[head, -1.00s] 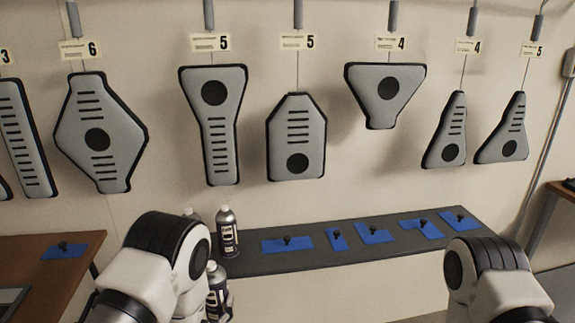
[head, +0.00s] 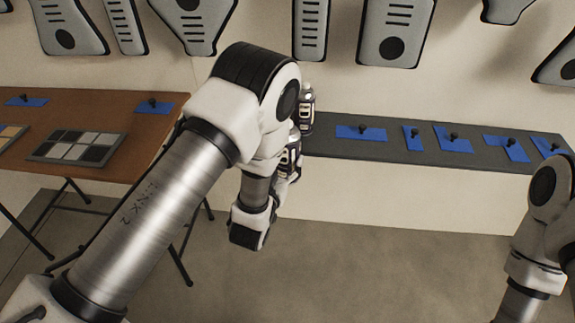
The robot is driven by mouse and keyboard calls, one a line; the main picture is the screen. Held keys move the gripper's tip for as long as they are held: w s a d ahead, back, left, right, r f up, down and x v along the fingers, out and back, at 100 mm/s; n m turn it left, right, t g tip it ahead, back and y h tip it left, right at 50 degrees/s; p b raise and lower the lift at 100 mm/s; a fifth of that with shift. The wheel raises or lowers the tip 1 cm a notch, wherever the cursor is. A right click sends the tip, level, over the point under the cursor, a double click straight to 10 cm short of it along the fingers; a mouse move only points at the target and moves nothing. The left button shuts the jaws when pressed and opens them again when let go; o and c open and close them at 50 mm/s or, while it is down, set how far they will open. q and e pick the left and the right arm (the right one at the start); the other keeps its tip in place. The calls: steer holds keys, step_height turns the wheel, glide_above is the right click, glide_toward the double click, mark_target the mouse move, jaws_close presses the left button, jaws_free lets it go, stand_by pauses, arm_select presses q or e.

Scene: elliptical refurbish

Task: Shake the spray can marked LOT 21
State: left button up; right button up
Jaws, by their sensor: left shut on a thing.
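A dark spray can with a pale label and light top (head: 289,158) is in front of the left end of the grey shelf, partly hidden by my left arm. My left gripper (head: 291,174) is mostly hidden behind its own wrist and is shut on this can. A second, similar spray can (head: 307,108) stands upright on the shelf just behind it, its left side covered by my arm. The lot markings on both cans are too small to read. My right arm is at the right edge, with its gripper out of the picture.
The grey shelf (head: 350,149) carries several blue pads (head: 375,135) with black knobs. A brown table (head: 90,105) at the left holds a tray of grey swatches (head: 75,147) and more blue pads. Grey panels (head: 397,30) hang on the wall above. The floor in front is clear.

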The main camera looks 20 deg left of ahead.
arm_select(q)
step_height(320, 180, up, 3)
steer(key=shift+w+r, duration=0.1)
steer(key=shift+w, duration=0.05)
steer(key=f, duration=0.2)
steer(key=s+f, duration=0.1)
steer(key=f, duration=0.2)
steer(key=shift+s+d, duration=0.15)
steer(key=shift+d+f, duration=0.1)
steer(key=shift+d, duration=0.05)
step_height(320, 180, up, 5)
glide_above(284, 172)
steer(key=f, duration=0.6)
steer(key=shift+s+d, duration=0.1)
steer(key=shift+s, duration=0.15)
steer(key=shift+w, duration=0.25)
steer(key=shift+w+a+f, duration=0.2)
steer(key=shift+w+f, duration=0.05)
steer(key=shift+c, duration=0.2)
steer(key=shift+s+d+r, duration=0.1)
steer(key=shift+s+r, duration=0.15)
steer(key=w+r, duration=0.6)
steer(key=shift+w+r, duration=0.1)
steer(key=shift+w, duration=0.1)
steer(key=shift+s+f, duration=3.1)
steer(key=shift+f, duration=0.1)
jaws_close()
